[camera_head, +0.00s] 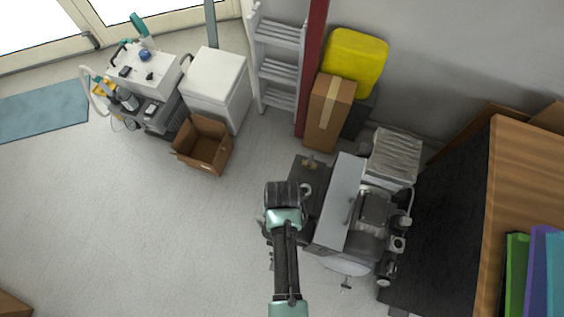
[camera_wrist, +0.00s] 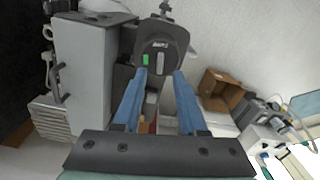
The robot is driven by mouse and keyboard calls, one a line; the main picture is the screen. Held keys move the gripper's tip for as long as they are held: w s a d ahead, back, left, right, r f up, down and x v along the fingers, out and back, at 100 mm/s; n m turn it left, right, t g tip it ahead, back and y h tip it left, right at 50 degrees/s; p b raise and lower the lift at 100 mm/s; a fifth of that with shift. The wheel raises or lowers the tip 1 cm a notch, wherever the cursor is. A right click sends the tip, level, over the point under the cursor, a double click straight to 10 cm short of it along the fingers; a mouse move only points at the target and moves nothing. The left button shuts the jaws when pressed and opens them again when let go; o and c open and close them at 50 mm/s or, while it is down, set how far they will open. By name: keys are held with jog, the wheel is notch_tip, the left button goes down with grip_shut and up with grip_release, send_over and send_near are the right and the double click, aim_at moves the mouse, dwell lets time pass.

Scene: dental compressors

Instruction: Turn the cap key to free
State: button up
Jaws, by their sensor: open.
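In the wrist view a dark rounded cap-like unit (camera_wrist: 177,38) carries a small pale label, a green mark (camera_wrist: 145,60) and a grey upright bar (camera_wrist: 160,62) that may be the key. My gripper (camera_wrist: 164,74) is open, with its two blue fingers pointing at the unit's lower part. The fingertips appear close to it, one on each side of the grey bar. I cannot tell whether they touch it. In the head view my gripper (camera_head: 283,194) is over the left side of the compressor equipment, and it hides the unit and the fingertips.
A grey cabinet (camera_head: 339,203) with a handle stands right beside my gripper; it also shows in the wrist view (camera_wrist: 82,80). Compressor machinery (camera_head: 372,212) stands beyond it. An open cardboard box (camera_head: 204,146) and a white cabinet (camera_head: 215,88) stand back left.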

jog(key=shift+f, duration=2.15)
grip_shut()
